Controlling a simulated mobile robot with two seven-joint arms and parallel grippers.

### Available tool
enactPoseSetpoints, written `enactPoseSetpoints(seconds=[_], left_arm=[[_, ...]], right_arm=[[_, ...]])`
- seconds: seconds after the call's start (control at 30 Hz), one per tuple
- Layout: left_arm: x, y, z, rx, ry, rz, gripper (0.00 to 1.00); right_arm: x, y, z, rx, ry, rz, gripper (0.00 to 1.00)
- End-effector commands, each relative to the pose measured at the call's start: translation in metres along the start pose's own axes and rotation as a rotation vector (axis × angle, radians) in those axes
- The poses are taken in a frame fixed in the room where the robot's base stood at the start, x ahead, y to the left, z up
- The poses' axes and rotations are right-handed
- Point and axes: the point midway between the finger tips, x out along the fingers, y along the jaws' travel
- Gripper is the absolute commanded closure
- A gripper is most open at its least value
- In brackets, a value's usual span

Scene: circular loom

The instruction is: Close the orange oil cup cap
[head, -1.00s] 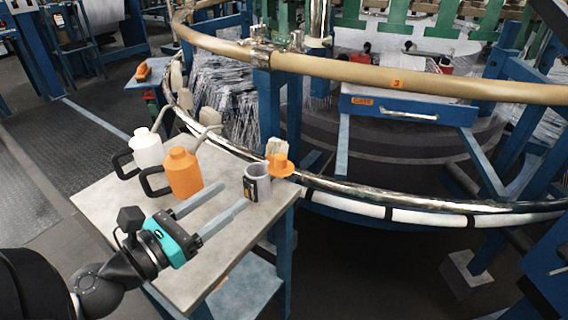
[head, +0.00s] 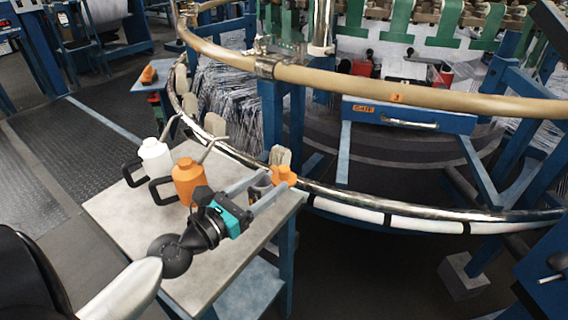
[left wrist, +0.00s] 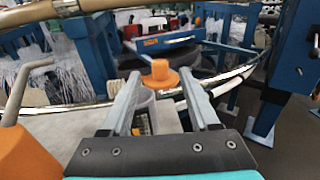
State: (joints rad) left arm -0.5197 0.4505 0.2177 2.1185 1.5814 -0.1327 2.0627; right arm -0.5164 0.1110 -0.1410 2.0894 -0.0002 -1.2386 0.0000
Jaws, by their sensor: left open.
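The orange oil cup cap (head: 284,175) sits at the far right corner of the small table, by the loom's metal rail. In the left wrist view the cap (left wrist: 160,76) has a round knob on a wider flange and shows between the two fingertips. My left gripper (head: 277,181) is open, its fingers reaching toward the cap; I cannot tell whether they touch it. A grey cup (left wrist: 144,106) stands just before the cap, partly hidden by the left finger. What lies under the cap is hidden. My right gripper is not in view.
An orange oil can (head: 187,180) and a white can (head: 155,157) with long spouts stand on the grey table (head: 130,215), left of my left gripper. The curved metal rail (head: 400,206) runs behind the cap. The table's front left part is clear.

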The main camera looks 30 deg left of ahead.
Motion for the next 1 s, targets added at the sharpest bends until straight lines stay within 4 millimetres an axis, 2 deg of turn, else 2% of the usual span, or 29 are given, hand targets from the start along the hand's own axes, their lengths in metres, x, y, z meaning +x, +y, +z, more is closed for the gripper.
enactPoseSetpoints(seconds=[0.3, 0.5, 0.9, 1.0], left_arm=[[0.039, 0.0, 0.002, 0.0, -0.002, 0.0, 0.39], [0.054, 0.0, 0.001, 0.001, -0.001, 0.0, 0.39], [0.058, 0.0, 0.0, 0.001, 0.001, 0.0, 0.39], [0.058, 0.0, 0.0, 0.001, 0.001, 0.0, 0.49]], right_arm=[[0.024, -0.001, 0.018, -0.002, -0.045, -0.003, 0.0], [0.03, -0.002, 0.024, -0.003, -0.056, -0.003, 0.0], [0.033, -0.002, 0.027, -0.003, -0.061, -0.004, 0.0], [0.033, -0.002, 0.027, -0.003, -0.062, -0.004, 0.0]])
